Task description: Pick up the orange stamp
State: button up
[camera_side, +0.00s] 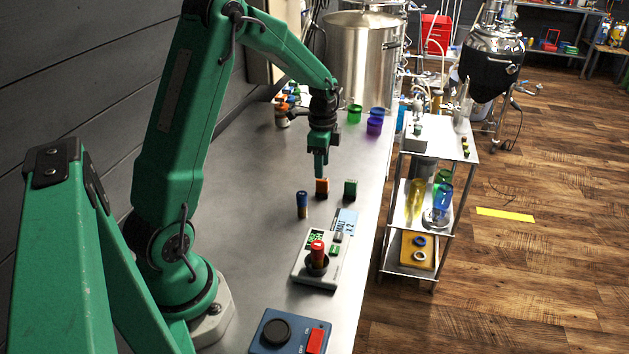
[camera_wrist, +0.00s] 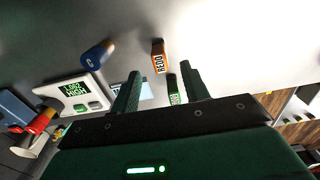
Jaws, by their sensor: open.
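The orange stamp (camera_side: 322,188) stands on the grey bench, a small block with a dark top part in the side view. In the wrist view the orange stamp (camera_wrist: 157,55) shows a white label, just beyond and between my fingertips. My gripper (camera_side: 320,174) points down close above it in the side view; whether it touches cannot be told there. In the wrist view my gripper's two green fingers (camera_wrist: 160,70) are apart with nothing held between them. A green stamp (camera_side: 350,189) stands to the right and a blue stamp (camera_side: 302,205) to the left and nearer.
A card (camera_side: 346,221), a white scale (camera_side: 335,271) with a red-topped item (camera_side: 317,254), and a blue switch box (camera_side: 284,330) lie nearer. Green (camera_side: 354,114) and purple (camera_side: 375,122) cups stand farther back. A shelf cart (camera_side: 440,150) stands right of the bench. The bench's left part is clear.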

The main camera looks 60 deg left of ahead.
aim_at(323, 179)
jog(key=shift+w+d+f, duration=0.1)
jog(key=shift+f, duration=3.8)
grip_shut()
jog(key=shift+r, duration=0.15)
jog(key=shift+r, duration=0.5)
jog(key=r, duration=0.3)
jog(key=shift+d+r, duration=0.1)
jog(key=shift+d, duration=0.1)
jog(key=s+d+r, duration=0.1)
jog(key=d+r, duration=0.5)
jog(key=d, duration=0.5)
jog(key=shift+s+r, duration=0.2)
jog(key=shift+r, duration=0.05)
jog(key=shift+d, duration=0.1)
